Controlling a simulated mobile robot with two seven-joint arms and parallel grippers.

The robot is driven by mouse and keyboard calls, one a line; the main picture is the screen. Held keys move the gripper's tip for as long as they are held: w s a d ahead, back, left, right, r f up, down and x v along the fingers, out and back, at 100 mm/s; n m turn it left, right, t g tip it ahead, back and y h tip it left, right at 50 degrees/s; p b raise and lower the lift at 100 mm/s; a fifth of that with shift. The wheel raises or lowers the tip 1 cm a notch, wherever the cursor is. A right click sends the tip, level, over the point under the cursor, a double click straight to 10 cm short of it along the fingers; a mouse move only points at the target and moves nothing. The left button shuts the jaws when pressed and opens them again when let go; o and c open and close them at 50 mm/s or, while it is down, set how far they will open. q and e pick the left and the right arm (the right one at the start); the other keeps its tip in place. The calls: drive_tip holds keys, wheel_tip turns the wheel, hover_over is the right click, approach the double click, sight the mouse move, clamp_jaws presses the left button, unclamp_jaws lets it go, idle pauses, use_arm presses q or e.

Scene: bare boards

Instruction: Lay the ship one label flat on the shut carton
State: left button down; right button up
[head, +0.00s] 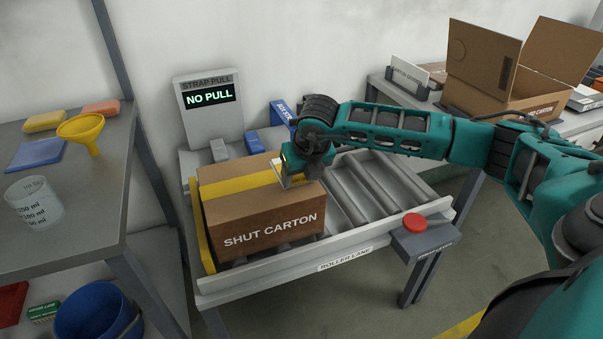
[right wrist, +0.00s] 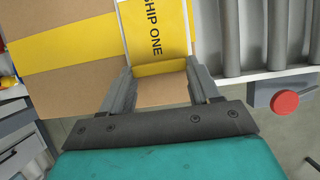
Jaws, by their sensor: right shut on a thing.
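The shut carton (head: 245,215) is brown with a yellow band across its top. It sits on the left end of the roller lane, its printed side facing front. My right gripper (head: 290,172) is over the right part of the carton's top. In the right wrist view, my right gripper (right wrist: 160,78) is shut on the yellow ship one label (right wrist: 157,28), which lies between its fingers. The label is over the carton's top (right wrist: 85,85); whether it touches the carton I cannot tell. In the head view the arm hides most of the label. My left gripper is not in view.
The roller lane (head: 345,252) has bare rollers right of the carton and a red button (head: 414,223) at its front right. A display reading NO PULL (head: 209,97) stands behind. An open carton (head: 490,90) stands on the back right table. A yellow funnel (head: 82,130) stands on the left table.

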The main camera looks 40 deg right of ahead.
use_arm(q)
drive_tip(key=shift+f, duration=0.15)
use_arm(e)
drive_tip(key=shift+f, duration=0.15)
drive_tip(key=o, duration=1.1)
use_arm(q)
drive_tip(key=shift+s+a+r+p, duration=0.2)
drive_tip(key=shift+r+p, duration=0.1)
drive_tip(key=shift+p, duration=0.3)
use_arm(e)
drive_tip(key=v, duration=1.3)
